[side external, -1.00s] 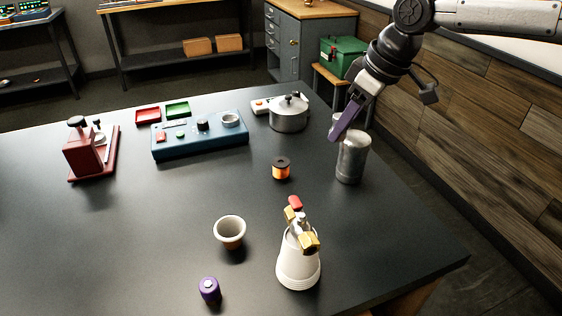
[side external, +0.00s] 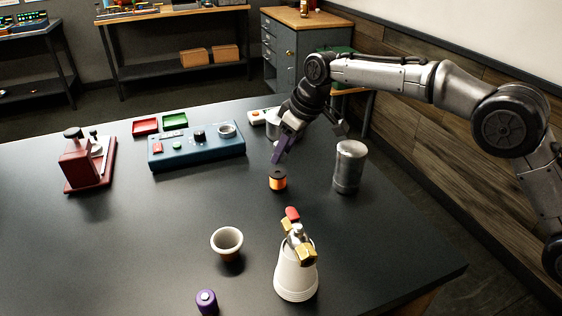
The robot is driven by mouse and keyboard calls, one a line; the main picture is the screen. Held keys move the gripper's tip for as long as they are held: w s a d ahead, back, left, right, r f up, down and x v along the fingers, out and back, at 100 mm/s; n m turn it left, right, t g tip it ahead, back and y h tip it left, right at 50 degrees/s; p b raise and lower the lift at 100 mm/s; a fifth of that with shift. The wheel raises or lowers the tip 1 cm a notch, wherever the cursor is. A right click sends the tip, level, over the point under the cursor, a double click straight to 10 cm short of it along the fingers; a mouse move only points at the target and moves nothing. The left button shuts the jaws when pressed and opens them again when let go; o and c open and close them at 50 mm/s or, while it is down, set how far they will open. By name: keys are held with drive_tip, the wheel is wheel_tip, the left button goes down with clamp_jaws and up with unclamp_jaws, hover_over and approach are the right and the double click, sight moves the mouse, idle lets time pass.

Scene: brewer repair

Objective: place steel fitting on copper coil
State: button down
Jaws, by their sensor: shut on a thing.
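The copper coil (side external: 278,181) is a small orange spool with a dark top, upright on the dark table right of centre. My gripper (side external: 277,157) has purple fingers and points down just above and behind the coil, apart from it as far as I can see. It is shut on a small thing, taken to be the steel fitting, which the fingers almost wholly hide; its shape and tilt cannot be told.
A tall grey metal canister (side external: 349,167) stands right of the coil. A blue control panel (side external: 197,146) is to the left. A white conical bottle (side external: 296,276) and a cup (side external: 227,241) stand in front.

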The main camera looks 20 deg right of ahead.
sight(284, 155)
drive_tip(key=shift+w+a+f, duration=0.15)
drive_tip(key=shift+w+f, duration=0.15)
drive_tip(key=shift+f, duration=1.65)
drive_tip(key=shift+f, duration=0.1)
drive_tip(key=shift+c, duration=2.3)
unclamp_jaws()
drive_tip(key=shift+r, duration=0.2)
drive_tip(key=v, duration=1.1)
drive_tip(key=shift+r, duration=0.35)
drive_tip(key=shift+s, duration=0.15)
